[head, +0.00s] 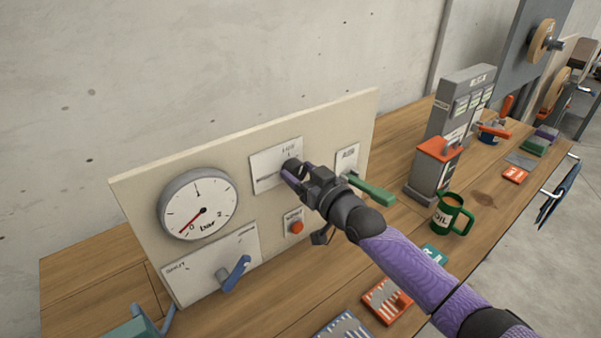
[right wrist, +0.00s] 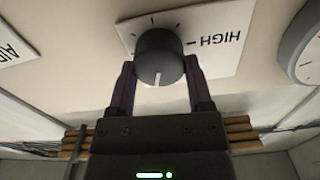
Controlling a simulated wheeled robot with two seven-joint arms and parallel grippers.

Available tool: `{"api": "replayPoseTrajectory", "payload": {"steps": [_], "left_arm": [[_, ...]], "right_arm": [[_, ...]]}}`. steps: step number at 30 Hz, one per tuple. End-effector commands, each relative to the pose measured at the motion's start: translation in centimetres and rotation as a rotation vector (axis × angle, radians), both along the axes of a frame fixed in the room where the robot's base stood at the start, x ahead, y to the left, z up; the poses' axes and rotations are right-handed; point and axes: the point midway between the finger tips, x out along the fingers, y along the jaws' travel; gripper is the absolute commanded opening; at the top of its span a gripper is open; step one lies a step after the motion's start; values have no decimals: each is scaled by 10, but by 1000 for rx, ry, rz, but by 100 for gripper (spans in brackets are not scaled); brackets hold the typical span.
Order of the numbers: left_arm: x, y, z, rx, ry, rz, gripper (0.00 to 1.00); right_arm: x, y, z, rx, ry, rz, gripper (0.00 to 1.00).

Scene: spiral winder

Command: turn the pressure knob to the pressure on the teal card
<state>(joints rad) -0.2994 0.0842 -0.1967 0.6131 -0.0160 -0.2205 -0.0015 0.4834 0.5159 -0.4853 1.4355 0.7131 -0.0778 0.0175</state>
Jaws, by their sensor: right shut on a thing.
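The dark round pressure knob (right wrist: 158,58) sits on a white plate marked HIGH (right wrist: 215,40) on the upright cream panel (head: 145,205). In the right wrist view its white pointer line faces down the picture, toward my gripper's palm. My right gripper (head: 291,172) is shut on the knob, with one finger on each side, and hides most of it in the head view. The round pressure gauge (head: 205,197), marked bar, has its red needle near 0. A teal card (head: 434,254) lies on the table, partly behind my right arm; its writing is unreadable. My left gripper is out of view.
Below the gauge is a blue lever (head: 237,273); an orange button (head: 296,227) and a green lever (head: 371,190) are near my right arm. A green OIL mug (head: 450,215), a grey-orange device (head: 432,168) and other cards (head: 386,300) stand or lie around.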

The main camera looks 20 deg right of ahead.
Motion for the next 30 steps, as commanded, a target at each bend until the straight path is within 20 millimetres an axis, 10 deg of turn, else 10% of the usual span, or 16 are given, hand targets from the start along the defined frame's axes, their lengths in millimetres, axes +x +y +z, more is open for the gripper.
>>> {"api": "replayPoseTrajectory", "payload": {"steps": [30], "left_arm": [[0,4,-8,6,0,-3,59]], "right_arm": [[1,-4,-3,755,276,-1,6]]}}
